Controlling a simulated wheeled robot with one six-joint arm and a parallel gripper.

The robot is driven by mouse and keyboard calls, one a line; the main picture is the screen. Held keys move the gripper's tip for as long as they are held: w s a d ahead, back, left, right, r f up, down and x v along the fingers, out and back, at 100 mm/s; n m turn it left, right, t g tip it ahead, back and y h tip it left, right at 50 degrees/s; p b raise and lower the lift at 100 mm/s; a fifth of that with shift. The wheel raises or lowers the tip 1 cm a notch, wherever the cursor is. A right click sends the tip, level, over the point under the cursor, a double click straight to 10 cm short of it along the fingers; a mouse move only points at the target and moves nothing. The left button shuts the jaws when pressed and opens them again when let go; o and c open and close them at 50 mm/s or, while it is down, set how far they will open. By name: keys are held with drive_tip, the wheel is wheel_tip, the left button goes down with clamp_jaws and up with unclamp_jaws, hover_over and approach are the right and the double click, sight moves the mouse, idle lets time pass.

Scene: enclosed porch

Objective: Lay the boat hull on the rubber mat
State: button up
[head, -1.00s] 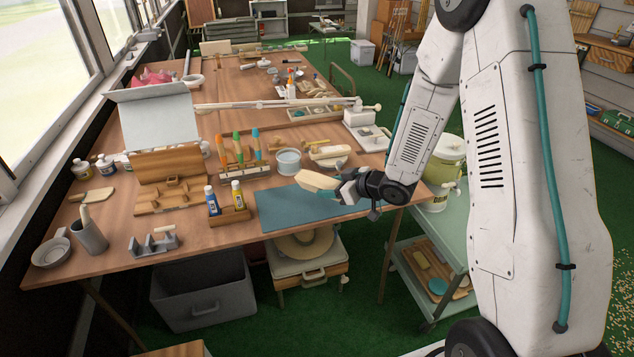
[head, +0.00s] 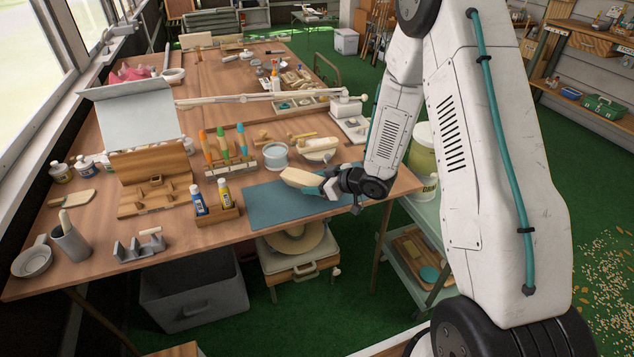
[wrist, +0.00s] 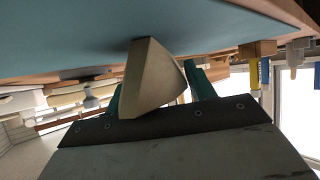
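The boat hull (head: 302,179) is a pale wooden, pointed block above the blue-teal rubber mat (head: 268,212) on the workbench. My gripper (head: 326,185) is shut on the hull from the right side. In the wrist view the hull (wrist: 152,78) sits between the two teal fingers, its end pointing at the mat (wrist: 70,35). A dark shadow lies on the mat beside the hull's end. The hull is at or very close to the mat surface; I cannot tell whether it touches.
A glue-bottle holder (head: 217,212) stands at the mat's left edge. A round blue-grey tub (head: 275,156) and a second pale hull-like piece (head: 318,148) stand behind it. The front of the mat is bare. A green cart (head: 415,262) is at the right.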

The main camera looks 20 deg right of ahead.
drive_tip(key=o, duration=0.4)
drive_tip(key=shift+d+r, duration=0.1)
drive_tip(key=shift+r, duration=0.05)
drive_tip(key=v, duration=1.2)
drive_tip(key=s+d+r+m+g+h, duration=0.1)
drive_tip(key=d+r+m+h, duration=0.15)
drive_tip(key=r+h, duration=0.35)
drive_tip(key=s+d+r+m+g+h, duration=0.1)
drive_tip(key=s+d+r+h, duration=0.15)
drive_tip(key=r, duration=0.45)
drive_tip(key=s+a+r+m+g, duration=0.1)
drive_tip(key=s+a+r+g, duration=0.1)
drive_tip(key=s, duration=0.7)
drive_tip(key=s+a+r+m+g, duration=0.2)
drive_tip(key=s+a+r, duration=0.2)
drive_tip(key=s, duration=0.4)
drive_tip(key=s+a+r+m+g+y, duration=0.1)
drive_tip(key=s+a+r, duration=0.3)
drive_tip(key=s, duration=0.5)
drive_tip(key=shift+s+r+g, duration=0.3)
drive_tip(key=shift+s+g, duration=0.05)
drive_tip(key=shift+g, duration=0.45)
